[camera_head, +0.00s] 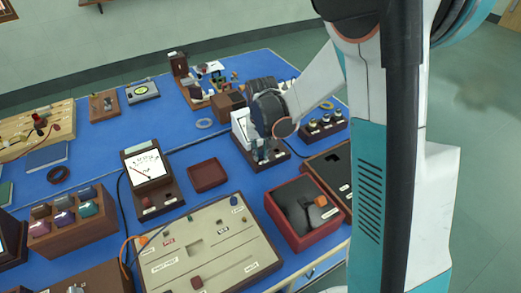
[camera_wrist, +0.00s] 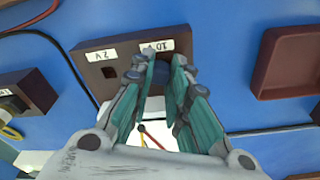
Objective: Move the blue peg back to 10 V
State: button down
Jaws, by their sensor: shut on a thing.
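My gripper (camera_wrist: 160,68) is shut on the blue peg (camera_wrist: 158,80), of which only a dark blue part shows between the fingers. In the wrist view they are at the "10 V" label (camera_wrist: 150,48) of a brown meter base (camera_wrist: 95,70). The "2 V" socket (camera_wrist: 109,72) on the other side is dark and looks empty. The fingers hide the 10 V socket, so I cannot tell whether the peg is seated. In the head view my gripper (camera_head: 265,155) is low over the base of the white-faced meter (camera_head: 238,122), hiding the peg.
A similar meter (camera_head: 148,165) and an empty dark red tray (camera_head: 207,175) stand to the left. A red box (camera_head: 302,215) with an orange item and a beige panel (camera_head: 200,250) are in front. Other instruments stand behind. Some blue bench is bare between them.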

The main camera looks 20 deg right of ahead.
jog(key=c, duration=1.4)
grip_release()
jog(key=shift+c, duration=0.2)
jog(key=shift+r, duration=0.1)
notch_tip(320, 180, up, 12)
jog(key=s, duration=0.1)
jog(key=shift+s+a, duration=0.15)
jog(key=shift+s, duration=0.05)
jog(key=s+r+n+t, duration=0.1)
jog(key=s+r+t, duration=0.2)
jog(key=s, duration=0.7)
jog(key=s+r+n+t, duration=0.1)
jog(key=s+r, duration=0.3)
jog(key=s, duration=0.6)
jog(key=shift+s+t, duration=0.4)
jog(key=shift+t, duration=0.5)
